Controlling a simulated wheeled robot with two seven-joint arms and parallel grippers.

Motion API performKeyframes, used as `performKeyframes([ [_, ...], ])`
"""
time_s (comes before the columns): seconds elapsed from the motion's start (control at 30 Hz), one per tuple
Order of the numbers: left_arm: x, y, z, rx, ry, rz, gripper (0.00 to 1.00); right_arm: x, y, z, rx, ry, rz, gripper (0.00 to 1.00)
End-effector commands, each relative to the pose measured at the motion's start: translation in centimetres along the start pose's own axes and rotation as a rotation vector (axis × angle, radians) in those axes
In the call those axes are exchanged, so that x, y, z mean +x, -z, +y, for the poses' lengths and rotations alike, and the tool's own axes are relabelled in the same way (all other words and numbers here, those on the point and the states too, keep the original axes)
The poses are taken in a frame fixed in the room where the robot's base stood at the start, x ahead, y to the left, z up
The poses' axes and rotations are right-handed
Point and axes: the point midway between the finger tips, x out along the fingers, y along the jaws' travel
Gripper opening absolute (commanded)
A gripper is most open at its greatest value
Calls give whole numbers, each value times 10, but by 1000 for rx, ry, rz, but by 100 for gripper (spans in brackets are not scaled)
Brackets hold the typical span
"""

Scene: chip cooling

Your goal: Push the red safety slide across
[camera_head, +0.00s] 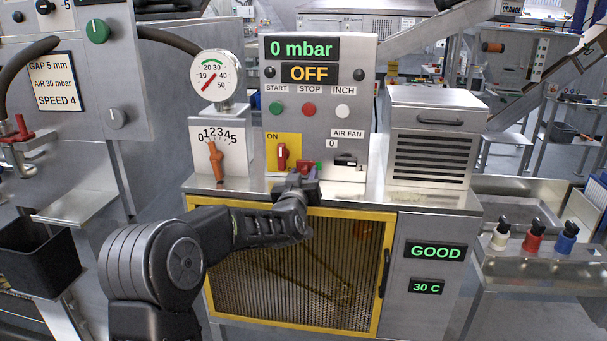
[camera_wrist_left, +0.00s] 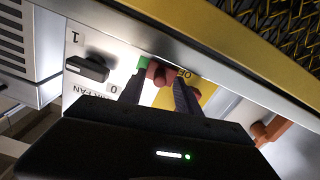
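The red safety slide (camera_head: 303,167), with a green part (camera_head: 316,169) at its right, sits low on the front of the control box, beside the yellow ON/OFF plate (camera_head: 296,143). My left gripper (camera_head: 300,177) is right at it and hides much of it in the head view. In the left wrist view, the slide's red knob (camera_wrist_left: 162,73) shows between the two spread fingertips (camera_wrist_left: 160,82), with green (camera_wrist_left: 143,63) beside it. I cannot tell whether the fingers touch the knob. My right gripper is not in view.
A red switch (camera_head: 282,155) stands on the yellow plate, left of the gripper. A black AIR FAN switch (camera_head: 345,159) is to the right. An orange lever (camera_head: 215,160) is farther left. A yellow-framed mesh door (camera_head: 300,285) lies below. The display reads OFF (camera_head: 309,73) and 0 mbar.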

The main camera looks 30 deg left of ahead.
Motion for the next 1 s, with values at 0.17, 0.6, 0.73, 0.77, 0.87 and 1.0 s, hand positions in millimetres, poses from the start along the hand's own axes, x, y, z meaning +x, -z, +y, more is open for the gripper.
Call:
performKeyframes([
  [0.17,0,0,0,0,0,0,30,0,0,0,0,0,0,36],
  [0.6,0,0,0,0,0,0,0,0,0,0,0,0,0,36],
  [0.73,0,0,0,0,0,0,0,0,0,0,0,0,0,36],
  [0.77,0,0,0,0,0,0,0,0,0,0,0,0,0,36],
  [0.87,0,0,0,0,0,0,0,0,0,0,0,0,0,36],
  [1.0,0,0,0,0,0,0,0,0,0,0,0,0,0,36],
])
